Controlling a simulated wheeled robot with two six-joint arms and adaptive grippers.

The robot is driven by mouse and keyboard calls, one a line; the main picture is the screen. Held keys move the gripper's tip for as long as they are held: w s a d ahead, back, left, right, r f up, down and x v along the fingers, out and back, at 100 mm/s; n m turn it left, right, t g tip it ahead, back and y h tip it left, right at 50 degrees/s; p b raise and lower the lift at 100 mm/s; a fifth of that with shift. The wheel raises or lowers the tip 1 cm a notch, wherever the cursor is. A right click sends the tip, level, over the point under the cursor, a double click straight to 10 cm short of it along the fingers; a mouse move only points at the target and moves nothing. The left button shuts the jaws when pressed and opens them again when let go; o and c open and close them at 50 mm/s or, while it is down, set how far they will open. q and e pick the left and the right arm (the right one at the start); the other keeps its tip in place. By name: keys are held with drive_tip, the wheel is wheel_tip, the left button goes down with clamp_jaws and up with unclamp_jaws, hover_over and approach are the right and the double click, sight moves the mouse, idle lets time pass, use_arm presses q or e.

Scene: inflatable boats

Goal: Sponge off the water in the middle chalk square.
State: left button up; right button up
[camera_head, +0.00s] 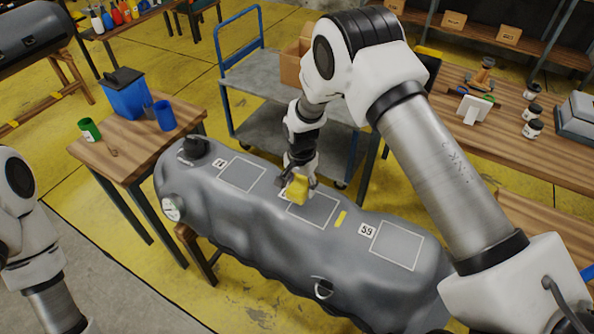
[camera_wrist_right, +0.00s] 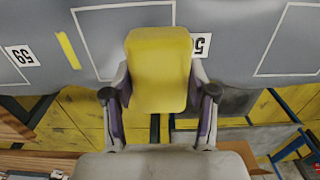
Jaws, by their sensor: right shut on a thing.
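My right gripper (camera_head: 298,184) is shut on a yellow sponge (camera_head: 297,190), which also fills the middle of the right wrist view (camera_wrist_right: 158,65). The sponge is over the upper left part of the middle chalk square (camera_head: 318,210), on the grey inflatable tube (camera_head: 265,225). I cannot tell whether it touches the tube. The sponge and gripper hide part of this square and its number label. I cannot make out water in the square. My left arm shows at the left edge, but its gripper is out of view.
A left chalk square (camera_head: 242,173) and a right one (camera_head: 396,246), beside a label "59" (camera_head: 367,230), flank the middle one. A yellow strip (camera_head: 341,218) lies between the middle and right squares. A blue cart (camera_head: 262,80) stands behind the tube.

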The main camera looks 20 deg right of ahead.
drive_tip(key=shift+r, duration=0.65)
wheel_tip(320, 180, up, 2)
drive_tip(key=shift+w+p, duration=0.15)
drive_tip(key=shift+p, duration=0.85)
drive_tip(key=shift+r, duration=0.5)
drive_tip(key=shift+f, duration=0.1)
